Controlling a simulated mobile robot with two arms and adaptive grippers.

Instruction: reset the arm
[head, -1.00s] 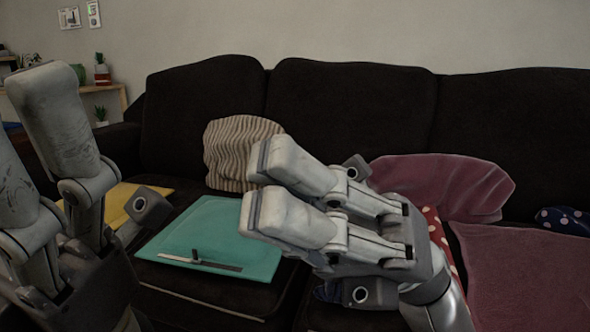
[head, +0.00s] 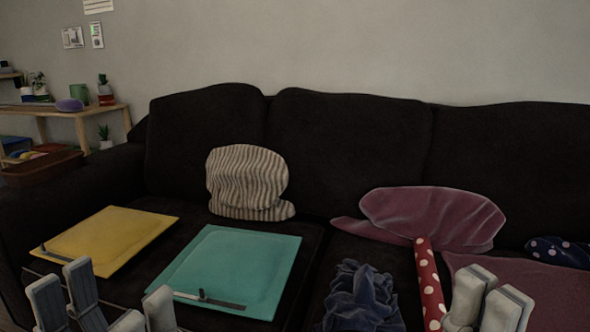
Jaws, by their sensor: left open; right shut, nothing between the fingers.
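My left gripper (head: 104,297) is at the bottom left, its fingers pointing up and spread apart, with nothing between them. It appears in front of the seat by the yellow folder (head: 108,240) and the teal folder (head: 232,266). My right gripper (head: 489,293) is at the bottom right, its fingers pointing up and close together, holding nothing. It appears in front of the maroon cloth, beside the red polka-dot roll (head: 429,285). The lower parts of both grippers and both arms are out of view.
A dark sofa (head: 350,130) fills the view. On it are a striped knit hat (head: 246,180), a maroon cushion (head: 435,217), a crumpled blue cloth (head: 360,298), a maroon cloth (head: 550,285) and a blue dotted item (head: 556,250). A wooden shelf (head: 60,111) stands at left.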

